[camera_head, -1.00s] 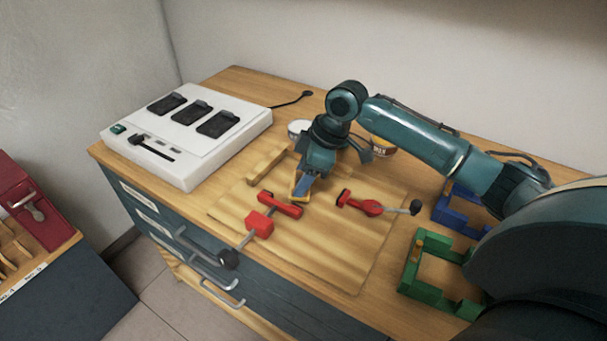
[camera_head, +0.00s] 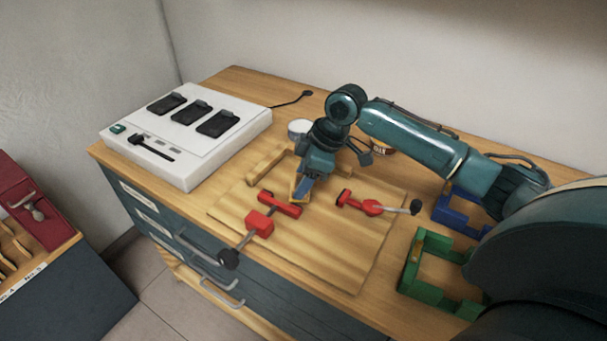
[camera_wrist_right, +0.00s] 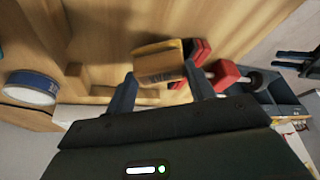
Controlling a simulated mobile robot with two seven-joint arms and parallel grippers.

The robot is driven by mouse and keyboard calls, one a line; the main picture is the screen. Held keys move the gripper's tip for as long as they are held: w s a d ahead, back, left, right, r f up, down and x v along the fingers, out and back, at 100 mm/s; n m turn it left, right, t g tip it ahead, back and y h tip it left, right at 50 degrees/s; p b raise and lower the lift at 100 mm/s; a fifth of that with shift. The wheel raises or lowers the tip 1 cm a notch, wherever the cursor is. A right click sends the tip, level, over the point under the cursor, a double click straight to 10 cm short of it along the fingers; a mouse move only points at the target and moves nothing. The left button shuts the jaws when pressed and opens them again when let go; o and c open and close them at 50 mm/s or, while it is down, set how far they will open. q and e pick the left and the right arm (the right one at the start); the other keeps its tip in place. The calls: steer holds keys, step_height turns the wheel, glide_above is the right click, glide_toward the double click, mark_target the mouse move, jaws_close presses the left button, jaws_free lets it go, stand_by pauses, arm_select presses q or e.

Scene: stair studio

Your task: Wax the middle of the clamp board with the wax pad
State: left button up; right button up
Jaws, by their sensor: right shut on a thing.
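The clamp board (camera_head: 325,245) is a pale striped wooden panel on the bench top. Two red toggle clamps sit on it, one at the left (camera_head: 262,222) and one at the right (camera_head: 372,206). My right gripper (camera_head: 300,192) points down over the board between the clamps, close to the left clamp's red arm. It is shut on the wax pad (camera_wrist_right: 158,62), a yellow-brown block with dark lettering, seen between the two fingers in the right wrist view. In the head view the fingers mostly hide the pad, and I cannot tell whether it touches the board. My left gripper is not in view.
A white charger unit (camera_head: 190,145) stands at the left of the bench. A wooden strip (camera_head: 266,163) lies along the board's back. A round tin (camera_head: 298,128) stands behind it. Green (camera_head: 440,295) and blue (camera_head: 462,212) brackets sit at the right.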

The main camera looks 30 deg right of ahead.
steer(key=shift+f, duration=0.55)
